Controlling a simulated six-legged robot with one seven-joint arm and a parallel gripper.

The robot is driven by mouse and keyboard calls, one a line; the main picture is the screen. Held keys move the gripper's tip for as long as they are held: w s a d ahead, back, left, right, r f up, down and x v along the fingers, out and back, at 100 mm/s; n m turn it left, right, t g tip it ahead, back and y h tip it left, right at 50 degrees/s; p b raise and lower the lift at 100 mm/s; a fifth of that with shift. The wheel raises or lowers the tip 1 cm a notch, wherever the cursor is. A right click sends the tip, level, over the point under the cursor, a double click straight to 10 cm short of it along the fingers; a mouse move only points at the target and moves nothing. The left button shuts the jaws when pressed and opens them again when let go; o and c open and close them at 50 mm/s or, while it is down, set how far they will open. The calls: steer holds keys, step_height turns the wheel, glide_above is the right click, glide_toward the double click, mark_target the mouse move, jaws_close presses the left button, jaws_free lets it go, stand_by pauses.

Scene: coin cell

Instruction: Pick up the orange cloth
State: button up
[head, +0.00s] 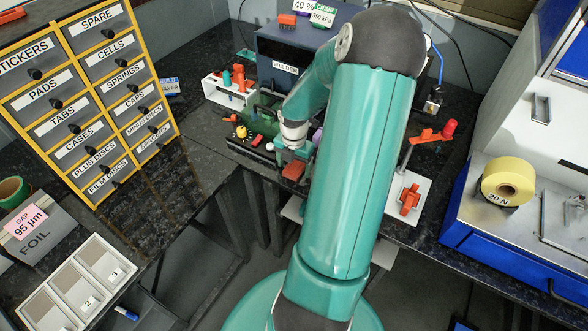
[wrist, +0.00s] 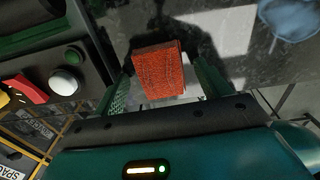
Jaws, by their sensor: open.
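The orange cloth (wrist: 158,72) is a small, rough-textured folded block on the dark speckled bench top. In the wrist view it lies between the two green fingers of my gripper (wrist: 162,58). The fingers are apart, with a narrow gap showing beside the cloth on each side. In the head view the cloth (head: 293,172) shows near the bench's front edge, just below my gripper (head: 290,153). The fingertips are hard to make out there.
A dark panel with a white button (wrist: 66,82) and a red lever (wrist: 26,89) is left of my gripper. A blue-grey round thing (wrist: 292,17) lies at the upper right. A white tray with an orange part (head: 409,199) stands to the right on the bench.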

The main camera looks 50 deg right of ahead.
steer(key=c, duration=1)
steer(key=shift+c, duration=0.2)
steer(key=shift+r, duration=0.1)
steer(key=shift+r, duration=0.6)
steer(key=s+a+r, duration=0.9)
steer(key=a+r, duration=0.1)
steer(key=r, duration=0.1)
steer(key=shift+a+r, duration=0.3)
steer(key=shift+a, duration=0.1)
